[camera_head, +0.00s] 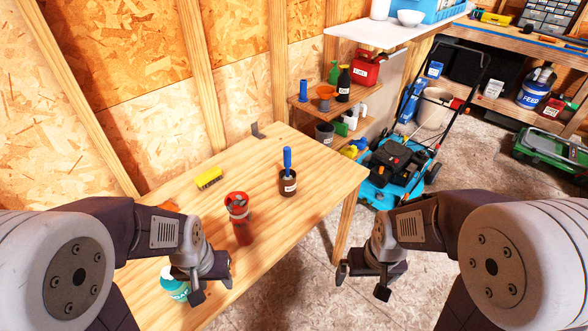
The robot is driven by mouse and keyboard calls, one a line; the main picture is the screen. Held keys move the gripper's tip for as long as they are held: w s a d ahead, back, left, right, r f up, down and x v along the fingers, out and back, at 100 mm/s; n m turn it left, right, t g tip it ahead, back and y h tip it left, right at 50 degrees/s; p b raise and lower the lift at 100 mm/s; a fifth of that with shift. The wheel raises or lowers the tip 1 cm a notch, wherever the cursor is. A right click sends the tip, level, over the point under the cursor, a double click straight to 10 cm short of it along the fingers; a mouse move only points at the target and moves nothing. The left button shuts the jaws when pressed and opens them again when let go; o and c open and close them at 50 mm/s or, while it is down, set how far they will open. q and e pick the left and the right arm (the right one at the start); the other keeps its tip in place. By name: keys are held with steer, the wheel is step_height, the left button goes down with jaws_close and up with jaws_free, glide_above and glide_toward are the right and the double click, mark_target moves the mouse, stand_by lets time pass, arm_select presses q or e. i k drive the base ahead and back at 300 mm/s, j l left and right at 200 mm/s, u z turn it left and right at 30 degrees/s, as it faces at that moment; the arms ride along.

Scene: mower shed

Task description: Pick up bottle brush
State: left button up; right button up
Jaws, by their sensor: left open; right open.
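A blue handle (287,160), which looks like the bottle brush, stands upright in a small dark brown jar (288,188) with a white label. The jar stands on the wooden table near its right side. The brush's lower end is hidden in the jar. My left gripper (212,284) is open above the table's front part, nearer than the jar and to its left. My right gripper (362,279) is open and empty beyond the table's right edge, nearer than the jar and to its right. Neither gripper touches the brush or jar.
A red container (240,222) stands between the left gripper and the jar. A teal bottle (172,284) is beside the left gripper. A yellow block (208,179) lies farther back on the wooden table (222,164). A blue mower (395,165) stands on the floor at right.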

mark_target(287, 149)
steer(key=i+l+u, duration=0.45)
steer(key=l, duration=0.2)
steer(key=l+u, duration=0.25)
steer(key=i+l+u, duration=0.2)
steer(key=l, duration=0.3)
steer(key=k+j, duration=0.05)
steer(key=k, duration=0.05)
